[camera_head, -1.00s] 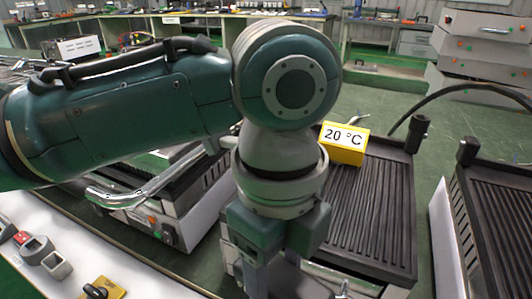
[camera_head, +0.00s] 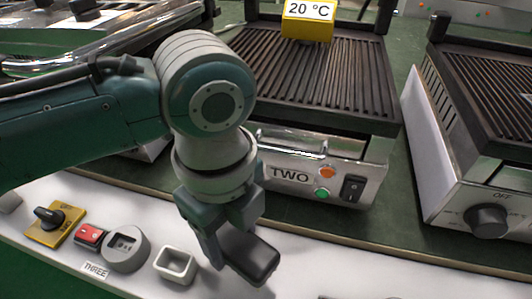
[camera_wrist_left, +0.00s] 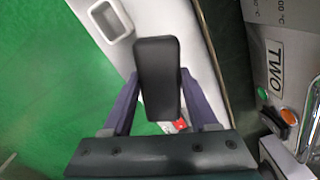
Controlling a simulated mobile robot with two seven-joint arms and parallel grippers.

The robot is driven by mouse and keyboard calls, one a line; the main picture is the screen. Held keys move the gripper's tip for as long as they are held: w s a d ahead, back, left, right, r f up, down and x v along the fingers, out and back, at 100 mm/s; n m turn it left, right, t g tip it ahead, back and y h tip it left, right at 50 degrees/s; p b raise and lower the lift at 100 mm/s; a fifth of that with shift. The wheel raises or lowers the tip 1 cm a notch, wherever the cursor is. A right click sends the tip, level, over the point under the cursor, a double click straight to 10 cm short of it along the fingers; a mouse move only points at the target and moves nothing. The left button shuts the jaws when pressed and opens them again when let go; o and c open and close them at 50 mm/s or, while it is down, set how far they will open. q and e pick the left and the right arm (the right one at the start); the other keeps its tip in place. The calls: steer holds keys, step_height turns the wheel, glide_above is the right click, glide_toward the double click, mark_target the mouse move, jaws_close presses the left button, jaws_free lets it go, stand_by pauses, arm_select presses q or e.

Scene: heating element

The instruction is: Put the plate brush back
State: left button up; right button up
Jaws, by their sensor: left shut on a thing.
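My left gripper (camera_head: 232,243) is shut on the plate brush (camera_head: 250,258), which looks like a dark block with rounded corners. It holds the brush tilted over the front edge of the white counter, below the grill marked TWO (camera_head: 315,170). In the left wrist view the brush (camera_wrist_left: 158,70) lies between the two fingers. A small light-grey open square holder (camera_head: 176,264) stands on the counter just left of the brush; it also shows in the wrist view (camera_wrist_left: 110,20). I cannot tell whether the brush touches the counter. My right gripper is not in view.
Left of the holder are a round grey socket (camera_head: 125,248), a red switch (camera_head: 89,235), a yellow base with a black knob (camera_head: 55,222) and a THREE label (camera_head: 95,270). A yellow 20 °C block (camera_head: 308,20) sits on grill TWO. Another grill (camera_head: 470,170) stands at right.

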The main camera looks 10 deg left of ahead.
mark_target(236, 255)
arm_select(q)
steer(key=shift+f+b, duration=1)
steer(key=shift+f, duration=1.4)
